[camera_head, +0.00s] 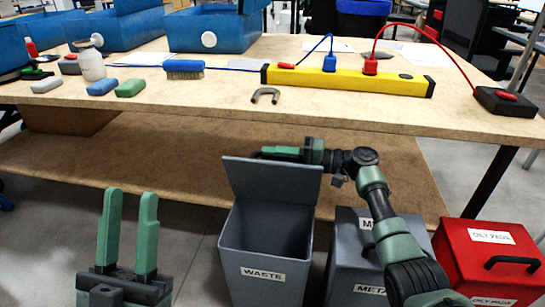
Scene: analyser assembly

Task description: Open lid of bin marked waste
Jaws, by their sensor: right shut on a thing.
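The grey waste bin (262,272) stands on the floor in front of the table, with a "WASTE" label on its front. Its lid (270,180) is raised about upright at the back, and the bin's dark inside shows. My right gripper (268,152) is at the lid's top edge, shut on the lid; its fingertips are partly hidden behind it. My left gripper (128,192) is at the lower left, fingers pointing up and apart, open and empty, well left of the bin.
A grey metal bin (355,265) and a red oily pads bin (490,255) stand to the right, both closed. The wooden table (230,92) behind holds a yellow power strip (350,80), a brush (184,70), sponges and blue crates. Floor between my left gripper and the waste bin is clear.

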